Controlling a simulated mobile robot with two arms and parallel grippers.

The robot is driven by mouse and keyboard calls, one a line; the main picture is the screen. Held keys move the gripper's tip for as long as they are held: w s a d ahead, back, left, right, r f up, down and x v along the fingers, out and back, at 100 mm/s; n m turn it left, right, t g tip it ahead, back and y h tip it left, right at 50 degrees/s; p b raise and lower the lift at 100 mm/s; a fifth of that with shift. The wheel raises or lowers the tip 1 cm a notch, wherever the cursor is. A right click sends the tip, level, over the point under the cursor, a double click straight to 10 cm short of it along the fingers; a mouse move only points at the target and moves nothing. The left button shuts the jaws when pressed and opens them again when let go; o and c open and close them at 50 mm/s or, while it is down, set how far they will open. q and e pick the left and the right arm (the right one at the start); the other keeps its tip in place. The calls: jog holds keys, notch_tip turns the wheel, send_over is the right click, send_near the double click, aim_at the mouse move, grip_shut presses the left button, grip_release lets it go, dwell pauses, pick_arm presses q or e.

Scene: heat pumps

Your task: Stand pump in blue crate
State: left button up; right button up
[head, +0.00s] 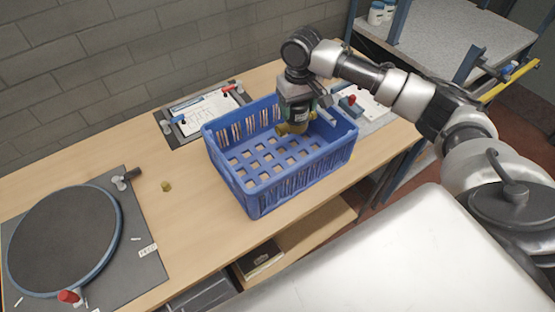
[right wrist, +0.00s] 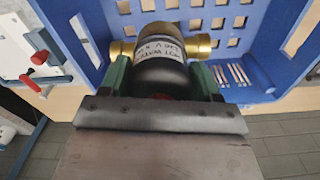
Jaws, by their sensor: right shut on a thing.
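The blue crate (head: 260,200) stands on the wooden workbench, with a slatted floor and walls. My right gripper (head: 297,110) reaches down into its far right part from above. It is shut on the pump (head: 290,128), a dark rounded body with brass fittings. In the right wrist view the pump (right wrist: 165,72) sits between the green fingers, a white label facing the camera and a brass fitting on each side. The crate (right wrist: 285,50) lies beyond it. I cannot tell whether the pump touches the crate floor. My left gripper is not in view.
A round dark turntable (head: 65,240) on a grey board is at the left of the workbench (head: 185,215). A small brass piece (head: 166,186) lies on bare wood near it. A grey shelf (head: 440,40) stands at the back right.

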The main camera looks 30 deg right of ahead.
aim_at(295, 122)
jog(key=f, duration=0.6)
jog(key=shift+w, duration=0.2)
jog(key=shift+f+p, duration=0.4)
jog(key=shift+f, duration=2)
jog(key=o, duration=1.5)
jog(key=shift+s+f, duration=0.1)
jog(key=shift+f, duration=0.05)
notch_tip(295, 122, up, 12)
jog(key=shift+r+b, duration=0.15)
jog(key=shift+b, duration=0.45)
